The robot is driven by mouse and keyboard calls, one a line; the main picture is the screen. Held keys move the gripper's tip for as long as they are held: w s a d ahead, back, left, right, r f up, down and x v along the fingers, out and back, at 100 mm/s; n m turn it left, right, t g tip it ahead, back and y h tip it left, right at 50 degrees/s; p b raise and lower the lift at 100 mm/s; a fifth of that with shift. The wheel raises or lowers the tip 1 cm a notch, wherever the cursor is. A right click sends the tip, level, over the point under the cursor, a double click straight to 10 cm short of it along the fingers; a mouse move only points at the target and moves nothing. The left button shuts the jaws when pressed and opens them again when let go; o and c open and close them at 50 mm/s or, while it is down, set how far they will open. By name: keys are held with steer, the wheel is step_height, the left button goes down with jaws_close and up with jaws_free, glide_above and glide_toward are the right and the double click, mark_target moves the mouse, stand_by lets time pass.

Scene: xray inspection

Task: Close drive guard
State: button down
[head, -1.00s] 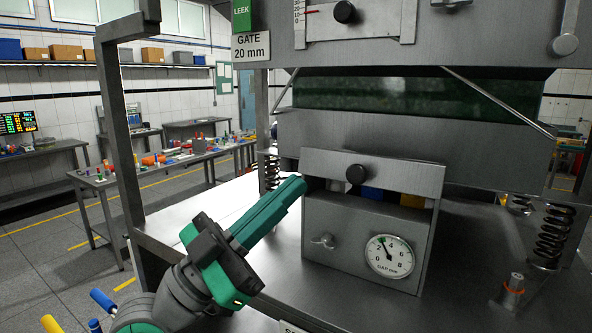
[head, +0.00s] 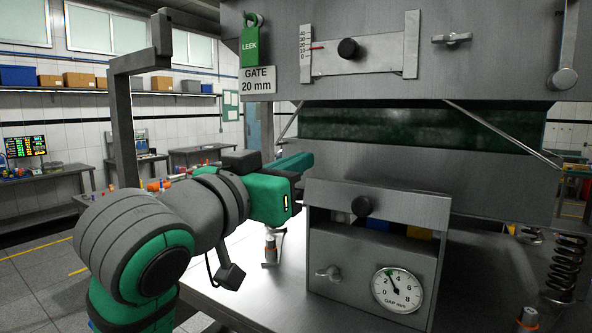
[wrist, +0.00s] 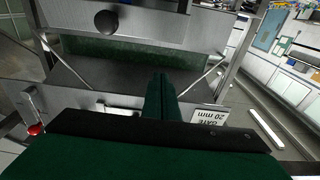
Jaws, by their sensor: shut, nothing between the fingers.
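I take the drive guard to be the grey metal flap (head: 335,197) with a black knob (head: 363,206) on the box (head: 335,250) below the machine. A gap shows under the flap, with a blue block (head: 376,223) and a yellow block (head: 418,232) inside. My gripper (head: 306,158) is shut and empty, just above and left of the flap's upper left corner; I cannot tell whether it touches. In the wrist view my fingers (wrist: 161,80) are together, and a panel with a black knob (wrist: 107,20) lies beyond them.
A round gap gauge (head: 397,290) and a wing nut (head: 328,272) sit on the box front. The GATE 20 mm label (head: 258,80) hangs above my gripper. A spring (head: 567,265) stands right. A small metal post (head: 270,248) stands on the bench left of the box.

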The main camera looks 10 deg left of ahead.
steer(key=w+d+f, duration=0.2)
steer(key=w+f, duration=0.1)
steer(key=w, duration=0.2)
steer(key=shift+w+d, duration=0.2)
steer(key=shift+w, duration=0.2)
steer(key=shift+f, duration=0.15)
